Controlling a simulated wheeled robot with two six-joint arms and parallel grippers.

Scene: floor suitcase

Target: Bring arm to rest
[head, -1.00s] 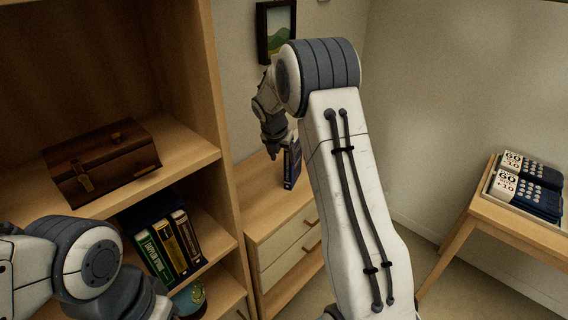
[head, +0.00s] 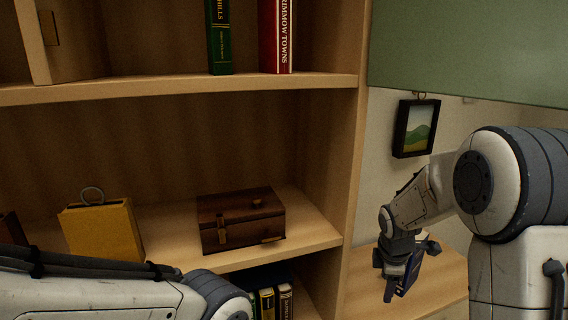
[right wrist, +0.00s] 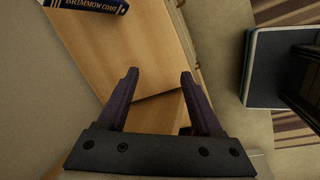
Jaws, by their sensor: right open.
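My right arm comes in from the right in the head view. Its gripper (head: 408,266) is above the low wooden cabinet, just in front of a dark blue book (head: 408,280) that it partly hides. In the right wrist view the two fingers (right wrist: 160,95) are spread apart with nothing between them. The blue book (right wrist: 90,4) shows at the top left there, clear of the fingers. My left arm crosses the lower left of the head view; its gripper is out of the frame.
A tall wooden bookcase (head: 345,170) holds a brown wooden box (head: 240,220), a yellow box-like item (head: 100,232) and several books. The low cabinet (head: 440,285) stands to its right. A framed picture (head: 417,128) hangs behind my right arm. A green panel (head: 470,45) fills the upper right.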

